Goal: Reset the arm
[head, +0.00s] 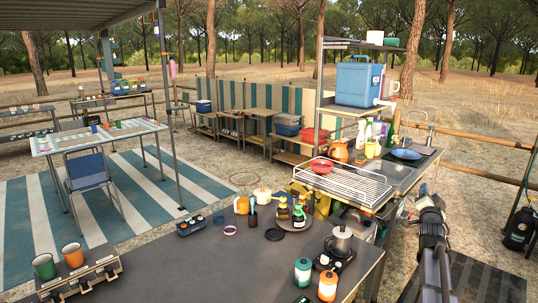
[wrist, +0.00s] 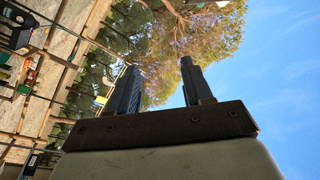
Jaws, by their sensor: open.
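My gripper (wrist: 159,68) is open and empty in the wrist view, its two dark fingers apart with only trees and sky between and beyond them. In the head view my arm reaches up from the bottom right edge, and its far end (head: 429,196) is beside the right side of the counter with the sink. The fingers are too small there to make out. Nothing is in contact with the fingers in the wrist view.
The dark front table (head: 195,262) bears a kettle (head: 341,240), canisters (head: 303,271) and cups (head: 73,254). A wire rack (head: 342,183), red bowl (head: 321,165) and blue plate (head: 406,154) are on the counter behind. A shelf holds a blue cooler (head: 358,82).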

